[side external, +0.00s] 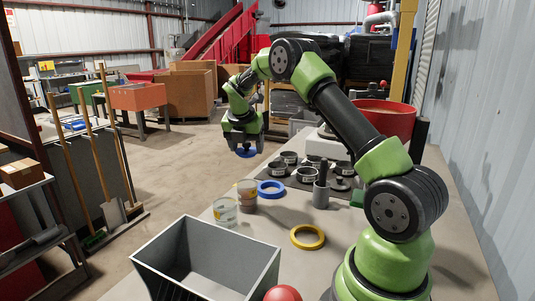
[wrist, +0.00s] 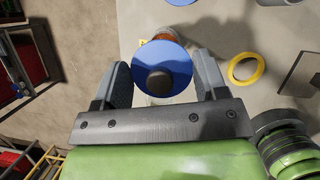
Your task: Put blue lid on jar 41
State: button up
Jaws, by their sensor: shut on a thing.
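A blue lid (side external: 246,153) is held in my gripper (side external: 246,147), above the table's left edge in the side view. In the wrist view the lid (wrist: 178,58) is a blue disc with a dark round knob, between the two grey fingers of my gripper (wrist: 163,76). Two jars with yellowish labels stand on the table, a clear one (side external: 225,212) and one with brownish contents (side external: 247,197). Their numbers are too small to read. In the wrist view the lid partly hides an orange-brown jar (wrist: 161,33) and a pale shape beneath it.
A blue ring (side external: 271,188) and a yellow ring (side external: 307,237) lie on the table. Several dark labelled cups (side external: 305,174) stand on a dark mat behind. A grey bin (side external: 258,262) is at the front, with a red ball (side external: 283,293) beside it.

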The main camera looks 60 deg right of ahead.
notch_tip(320, 180, down, 9)
jog(key=shift+f, duration=0.15)
dwell(0.9)
jog(key=shift+w+a, duration=0.1)
dwell(0.5)
jog(key=o, duration=1)
